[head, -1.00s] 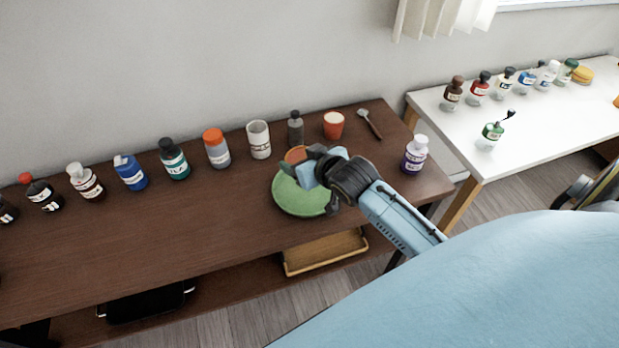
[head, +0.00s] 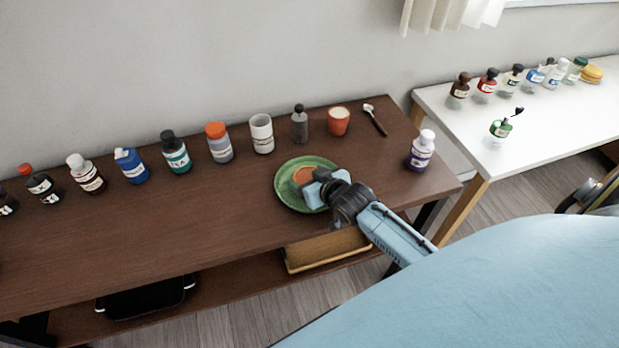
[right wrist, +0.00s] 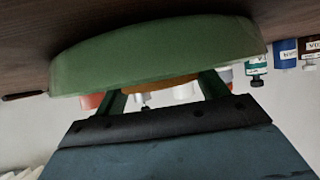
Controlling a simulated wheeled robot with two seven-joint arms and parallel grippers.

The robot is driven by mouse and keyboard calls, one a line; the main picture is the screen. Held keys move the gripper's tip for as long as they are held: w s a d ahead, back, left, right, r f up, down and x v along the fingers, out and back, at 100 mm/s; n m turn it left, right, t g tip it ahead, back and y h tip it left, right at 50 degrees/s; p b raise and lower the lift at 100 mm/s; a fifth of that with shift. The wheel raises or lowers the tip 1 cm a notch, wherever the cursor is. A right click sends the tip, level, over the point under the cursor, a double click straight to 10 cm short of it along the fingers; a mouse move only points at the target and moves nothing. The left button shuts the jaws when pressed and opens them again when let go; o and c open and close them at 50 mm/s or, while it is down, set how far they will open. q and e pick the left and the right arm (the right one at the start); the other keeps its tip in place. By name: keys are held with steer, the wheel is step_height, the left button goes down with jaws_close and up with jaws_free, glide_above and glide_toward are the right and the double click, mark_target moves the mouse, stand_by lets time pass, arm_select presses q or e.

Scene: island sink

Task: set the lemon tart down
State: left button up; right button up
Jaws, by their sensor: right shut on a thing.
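The lemon tart (head: 303,175) is a small orange-brown disc over the green plate (head: 288,197) on the dark wooden table. My right gripper (head: 313,184) is shut on it from the near right side, low over the plate. In the right wrist view, which looks upside down, the tart (right wrist: 160,86) shows as a thin brown strip between the two fingers (right wrist: 162,95), partly hidden by the plate (right wrist: 150,55). I cannot tell whether the tart touches the plate. My left gripper is not in view.
A row of several bottles and jars stands along the table's back, with a white cup (head: 261,134), a grey bottle (head: 300,125) and an orange cup (head: 339,121) behind the plate. A purple-labelled bottle (head: 420,152) stands right. The table left of the plate is clear.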

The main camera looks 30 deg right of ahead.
steer(key=shift+f, duration=0.1)
steer(key=o, duration=1)
steer(key=p+v, duration=0.2)
steer(key=v, duration=0.9)
steer(key=shift+s, duration=0.2)
steer(key=shift+s+r, duration=0.25)
steer(key=shift+r, duration=0.1)
